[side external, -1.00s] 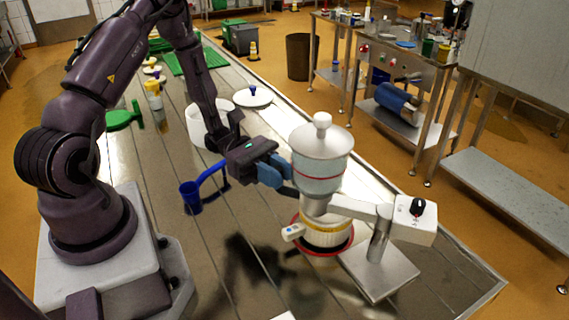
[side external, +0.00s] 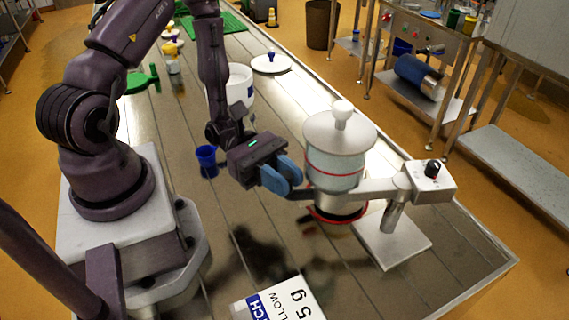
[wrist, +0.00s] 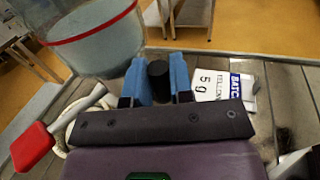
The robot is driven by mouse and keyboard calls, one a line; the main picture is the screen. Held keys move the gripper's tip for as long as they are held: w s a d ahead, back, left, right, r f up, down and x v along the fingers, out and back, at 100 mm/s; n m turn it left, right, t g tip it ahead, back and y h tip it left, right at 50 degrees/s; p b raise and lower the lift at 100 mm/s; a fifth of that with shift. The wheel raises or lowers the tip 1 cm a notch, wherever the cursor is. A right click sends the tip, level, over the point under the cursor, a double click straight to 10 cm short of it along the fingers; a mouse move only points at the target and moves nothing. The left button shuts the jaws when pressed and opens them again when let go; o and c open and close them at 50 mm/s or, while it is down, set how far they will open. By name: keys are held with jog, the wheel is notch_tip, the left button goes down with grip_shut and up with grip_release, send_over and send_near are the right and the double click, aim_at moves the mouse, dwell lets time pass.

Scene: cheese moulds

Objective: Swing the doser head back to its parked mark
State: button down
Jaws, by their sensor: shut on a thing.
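The doser head (side external: 335,165) is a pale translucent jar with a red line and a white lid (side external: 340,132). It sits on a grey swing arm (side external: 378,186) running right to a post with a white control box (side external: 432,181) and black knob. My gripper (side external: 283,182) is at the jar's left side. In the wrist view its blue fingers (wrist: 158,80) are closed around a black cylindrical handle (wrist: 158,82); the jar (wrist: 95,38) shows at upper left. A dark and red round shape (side external: 338,215) lies under the head, partly hidden. I cannot make out the parked mark.
A white card (side external: 285,300) marked BATCH, YELLOW, 5 g lies at the front. A blue cup (side external: 207,161) stands left of my gripper. A white vessel (side external: 239,85) and a white lid with a blue knob (side external: 271,63) are behind. The post's base plate (side external: 395,240) is right.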

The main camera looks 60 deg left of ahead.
jog(key=shift+d+r, duration=0.1)
jog(key=shift+d, duration=1)
jog(key=c, duration=1.1)
grip_release()
jog(key=o, duration=0.8)
jog(key=v, duration=0.9)
jog(key=shift+s+a, duration=0.3)
jog(key=shift+s, duration=0.1)
jog(key=shift+c, duration=0.2)
jog(key=shift+v, duration=1.2)
jog(key=c, duration=0.7)
jog(key=shift+s+a, duration=0.2)
jog(key=shift+a, duration=0.15)
